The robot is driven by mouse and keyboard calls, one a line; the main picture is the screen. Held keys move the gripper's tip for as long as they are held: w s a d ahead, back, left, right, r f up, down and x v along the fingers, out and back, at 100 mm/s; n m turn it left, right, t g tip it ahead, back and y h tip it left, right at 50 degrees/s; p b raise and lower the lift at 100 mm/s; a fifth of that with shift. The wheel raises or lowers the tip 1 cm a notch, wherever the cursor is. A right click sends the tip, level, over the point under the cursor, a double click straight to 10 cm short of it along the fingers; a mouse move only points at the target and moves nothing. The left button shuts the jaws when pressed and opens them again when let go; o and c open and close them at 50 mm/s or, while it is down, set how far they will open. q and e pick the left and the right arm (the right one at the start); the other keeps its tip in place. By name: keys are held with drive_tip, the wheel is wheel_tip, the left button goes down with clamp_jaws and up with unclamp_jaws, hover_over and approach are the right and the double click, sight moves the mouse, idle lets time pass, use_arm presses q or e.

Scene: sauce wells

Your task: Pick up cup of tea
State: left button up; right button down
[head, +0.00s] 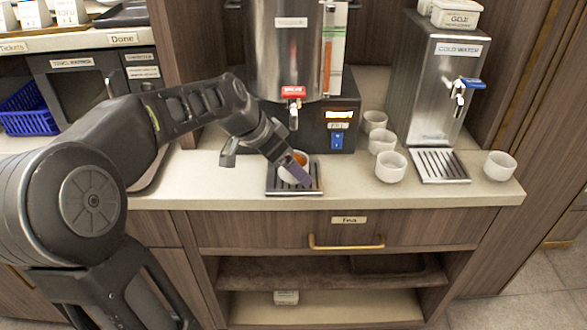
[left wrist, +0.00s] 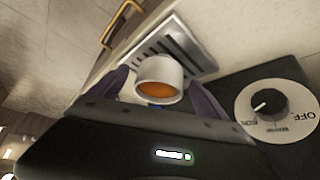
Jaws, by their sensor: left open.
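The cup of tea, a white cup with orange-brown liquid, stands on the drip tray under the hot dispenser. In the head view the cup (head: 287,172) is partly hidden by my left gripper (head: 290,170). In the left wrist view the cup (left wrist: 158,80) sits between the two purple fingers of the gripper (left wrist: 158,92), which are open on either side of it. I cannot tell whether a finger touches it. The drip tray (head: 312,190) is dark with slots and also shows in the left wrist view (left wrist: 190,45). My right gripper is not in view.
The hot dispenser (head: 285,60) with a red tap label (head: 293,92) stands directly behind the cup. Several empty white cups (head: 390,167) stand to the right. The cold water dispenser (head: 440,90) is farther right. The counter's front edge is close, above a drawer with a brass handle (head: 346,243).

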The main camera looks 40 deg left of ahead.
use_arm(q)
drive_tip(key=shift+x, duration=1.05)
drive_tip(key=shift+c, duration=0.6)
drive_tip(key=shift+r, duration=0.1)
drive_tip(key=c, duration=1.7)
drive_tip(key=shift+r, duration=0.15)
drive_tip(key=shift+c, duration=0.2)
